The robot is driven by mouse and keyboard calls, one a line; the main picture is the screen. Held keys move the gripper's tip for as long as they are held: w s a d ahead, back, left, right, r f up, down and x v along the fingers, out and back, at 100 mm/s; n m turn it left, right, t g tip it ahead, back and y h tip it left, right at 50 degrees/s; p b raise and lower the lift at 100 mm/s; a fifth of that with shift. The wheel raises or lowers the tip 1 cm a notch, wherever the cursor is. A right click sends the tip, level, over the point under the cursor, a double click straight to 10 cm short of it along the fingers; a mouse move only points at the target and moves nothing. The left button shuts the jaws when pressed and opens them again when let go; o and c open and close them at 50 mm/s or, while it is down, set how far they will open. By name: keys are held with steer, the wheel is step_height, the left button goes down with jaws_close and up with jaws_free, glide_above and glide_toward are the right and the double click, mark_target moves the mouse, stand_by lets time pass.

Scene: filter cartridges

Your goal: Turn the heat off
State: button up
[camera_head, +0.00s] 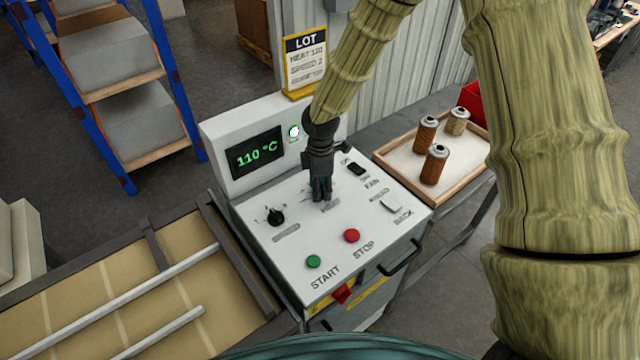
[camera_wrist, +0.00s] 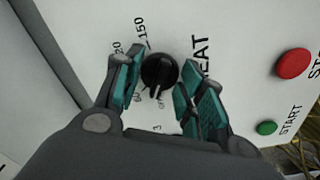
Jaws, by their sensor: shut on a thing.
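The heat knob (camera_wrist: 159,71) is a black dial on the white panel, beside the word HEAT, with a 150 mark above it in the wrist view. My gripper (camera_wrist: 160,80) has its teal fingers closed on the knob's two sides. A pale line on the knob points to the lower side, toward small marks that I cannot read clearly. In the head view my gripper (camera_head: 322,198) reaches down onto the panel and hides this knob. The green display (camera_head: 256,153) reads 110 °C.
Another black knob (camera_head: 275,217) stands left of my gripper. A green START button (camera_head: 313,261) and red STOP button (camera_head: 352,236) lie in front. A black FAN switch (camera_head: 356,169) is to the right. A tray (camera_head: 431,188) holds three cartridges. A lot card (camera_head: 305,61) stands behind.

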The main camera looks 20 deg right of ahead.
steer(key=shift+s+f+n+p, duration=0.1)
steer(key=shift+n+p, duration=0.45)
steer(key=shift+n, duration=1.35)
steer(key=o, duration=1)
steer(key=shift+r, duration=0.55)
step_height(320, 180, up, 11)
steer(key=shift+f, duration=0.1)
